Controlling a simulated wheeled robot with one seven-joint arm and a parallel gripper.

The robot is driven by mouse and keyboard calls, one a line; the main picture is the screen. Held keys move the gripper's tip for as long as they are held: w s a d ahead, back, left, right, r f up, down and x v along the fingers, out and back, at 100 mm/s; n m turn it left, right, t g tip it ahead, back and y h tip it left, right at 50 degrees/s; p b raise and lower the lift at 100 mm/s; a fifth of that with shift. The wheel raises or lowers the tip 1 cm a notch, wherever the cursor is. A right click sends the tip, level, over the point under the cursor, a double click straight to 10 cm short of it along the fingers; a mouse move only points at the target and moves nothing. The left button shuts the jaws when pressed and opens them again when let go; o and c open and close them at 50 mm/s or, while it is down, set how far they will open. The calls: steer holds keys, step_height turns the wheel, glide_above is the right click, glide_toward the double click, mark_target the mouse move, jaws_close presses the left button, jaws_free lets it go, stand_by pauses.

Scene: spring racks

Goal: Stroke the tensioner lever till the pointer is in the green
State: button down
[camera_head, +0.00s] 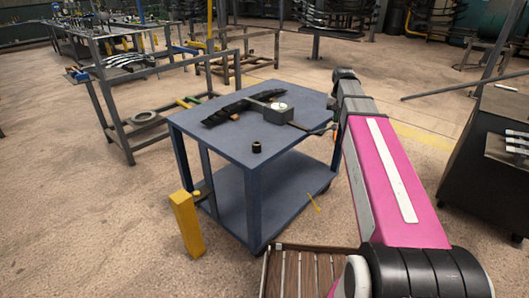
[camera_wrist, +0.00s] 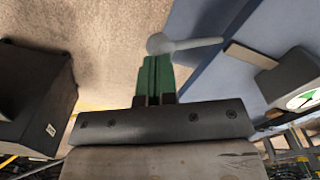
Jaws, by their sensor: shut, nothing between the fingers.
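The tensioner (camera_head: 278,115) is a dark box with a round white dial on top, on the blue-grey cart. The lever (camera_wrist: 195,44) is a grey rod with a rounded knob. My gripper (camera_wrist: 157,60) has green fingers pressed together, empty, with their tips right at the knob; I cannot tell whether they touch. In the head view my arm hides most of the gripper beside the cart's right edge.
The cart top (camera_head: 225,140) also bears a black strap-like piece (camera_head: 228,110) and a small black cylinder (camera_head: 257,147). A yellow post (camera_head: 187,225) stands at the cart's front left. A dark cabinet (camera_head: 490,160) stands at the right. Open floor lies between cart and cabinet.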

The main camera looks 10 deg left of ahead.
steer(key=shift+f, duration=8.65)
step_height(320, 180, up, 19)
steer(key=shift+s+d+f, duration=0.1)
steer(key=shift+f, duration=9.4)
step_height(320, 180, up, 19)
steer(key=shift+f, duration=0.1)
